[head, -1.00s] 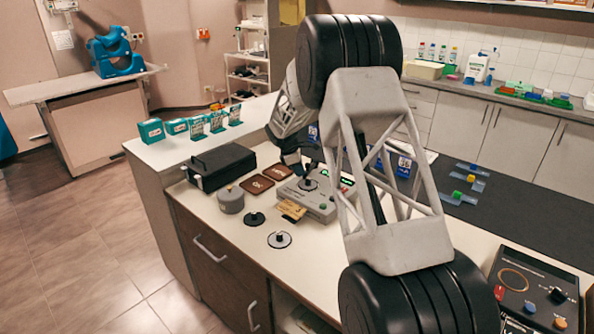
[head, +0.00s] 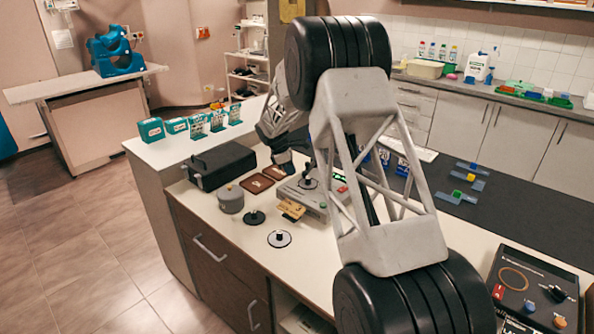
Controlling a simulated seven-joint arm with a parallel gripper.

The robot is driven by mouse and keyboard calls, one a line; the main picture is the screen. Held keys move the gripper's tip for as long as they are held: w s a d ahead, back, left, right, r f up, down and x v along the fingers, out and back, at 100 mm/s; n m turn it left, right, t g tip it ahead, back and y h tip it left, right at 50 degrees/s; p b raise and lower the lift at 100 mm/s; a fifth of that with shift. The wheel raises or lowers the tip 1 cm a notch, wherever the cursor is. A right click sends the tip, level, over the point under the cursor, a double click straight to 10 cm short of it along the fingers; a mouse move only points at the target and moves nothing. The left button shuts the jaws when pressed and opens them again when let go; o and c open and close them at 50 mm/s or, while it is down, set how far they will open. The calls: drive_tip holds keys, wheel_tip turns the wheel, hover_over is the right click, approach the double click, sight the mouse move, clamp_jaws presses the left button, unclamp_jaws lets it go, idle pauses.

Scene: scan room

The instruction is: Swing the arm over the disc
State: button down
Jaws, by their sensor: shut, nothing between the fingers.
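My gripper (head: 288,164) points down at the back of the white counter, just behind the grey console; its fingers are small, dark and partly hidden, and they look shut and empty. The grey console (head: 314,205) has an upright black post (head: 308,183) on a round base and coloured buttons; my arm covers its right side. A dark disc with a knob (head: 254,217) lies on the counter in front of it. A second disc, pale with a dark rim and a black knob (head: 279,239), lies nearer the front edge. I cannot tell which part is the swinging arm.
A grey round canister (head: 230,199), a black case (head: 222,166), brown tiles (head: 257,183) and a tan block (head: 292,209) crowd around the console. Teal boxes (head: 151,129) stand behind. A black control box (head: 533,295) sits at right. The counter's front middle is clear.

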drive_tip(key=v, duration=1)
drive_tip(key=shift+a, duration=0.25)
drive_tip(key=shift+s+r, duration=0.15)
drive_tip(key=s+d+r+m+y, duration=0.1)
drive_tip(key=s+d+r+m, duration=0.4)
drive_tip(key=s, duration=0.6)
drive_tip(key=s+d+r+m+t+y, duration=0.1)
drive_tip(key=s+d+r, duration=0.3)
drive_tip(key=s+r, duration=0.45)
drive_tip(key=s+d+r+m, duration=0.3)
drive_tip(key=s+d+r, duration=0.1)
drive_tip(key=s, duration=0.9)
drive_tip(key=s+d+f+m, duration=0.1)
drive_tip(key=s+f+m, duration=0.1)
drive_tip(key=s, duration=0.9)
drive_tip(key=s+d+f+m+t+y, duration=0.1)
drive_tip(key=s+m, duration=0.3)
drive_tip(key=s, duration=0.7)
drive_tip(key=s+d+f+m+y, duration=0.1)
drive_tip(key=s+d+f+m, duration=0.1)
drive_tip(key=s, duration=1)
drive_tip(key=shift+d+f+m+t, duration=0.25)
drive_tip(key=shift+f+m+t, duration=0.15)
